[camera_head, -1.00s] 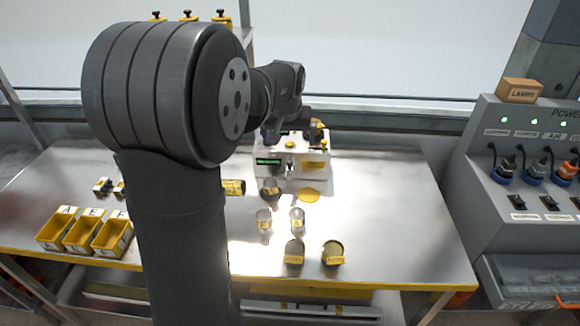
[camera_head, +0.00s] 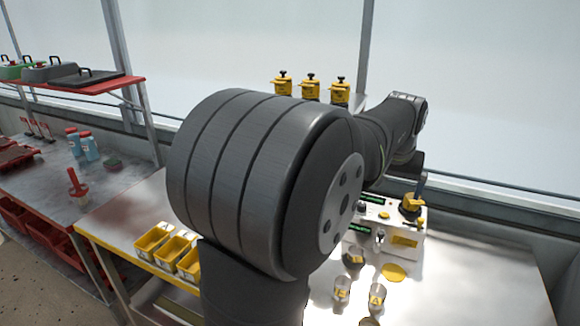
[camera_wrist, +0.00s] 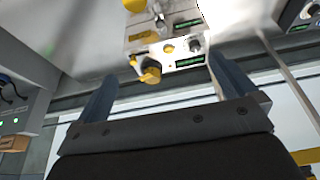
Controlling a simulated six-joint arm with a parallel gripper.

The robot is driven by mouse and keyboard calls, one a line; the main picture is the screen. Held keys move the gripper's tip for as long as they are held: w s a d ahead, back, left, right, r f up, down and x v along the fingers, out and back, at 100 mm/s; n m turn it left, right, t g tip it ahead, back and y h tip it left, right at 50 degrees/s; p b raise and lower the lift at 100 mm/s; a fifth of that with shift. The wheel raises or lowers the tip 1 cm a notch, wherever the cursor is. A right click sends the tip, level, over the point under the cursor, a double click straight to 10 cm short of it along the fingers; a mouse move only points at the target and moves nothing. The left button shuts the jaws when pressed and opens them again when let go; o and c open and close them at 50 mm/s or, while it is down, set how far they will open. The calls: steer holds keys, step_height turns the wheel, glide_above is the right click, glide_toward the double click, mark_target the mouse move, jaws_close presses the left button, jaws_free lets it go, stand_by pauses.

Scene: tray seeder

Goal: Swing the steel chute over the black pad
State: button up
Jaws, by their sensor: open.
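The white seeder machine (camera_head: 405,240) stands on the steel bench. A small steel piece (camera_head: 380,236) on its front may be the chute; it also seems to show in the wrist view (camera_wrist: 161,24). A yellow part (camera_head: 412,203) sits on the machine's right end. My gripper (camera_wrist: 163,66) is open and empty, its two blue-grey fingers wide apart above and behind the machine. In the wrist view the yellow-and-dark knob (camera_wrist: 150,72) shows between the fingers, apart from them. I cannot pick out the black pad for sure.
Clear cups (camera_head: 342,290) and a yellow disc (camera_head: 395,272) lie before the machine. Yellow bins (camera_head: 153,240) stand at the bench's left. Yellow-capped jars (camera_head: 310,88) stand behind. A side bench (camera_head: 100,190) holds bottles. The bench's right part is clear.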

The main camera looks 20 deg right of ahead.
steer(key=shift+f, duration=0.1)
steer(key=c, duration=1.3)
steer(key=n+g+h, duration=1.2)
steer(key=n+h, duration=0.1)
steer(key=n, duration=0.8)
glide_toward(382, 233)
steer(key=x, duration=1)
steer(key=shift+w, duration=0.1)
steer(key=shift+c, duration=0.2)
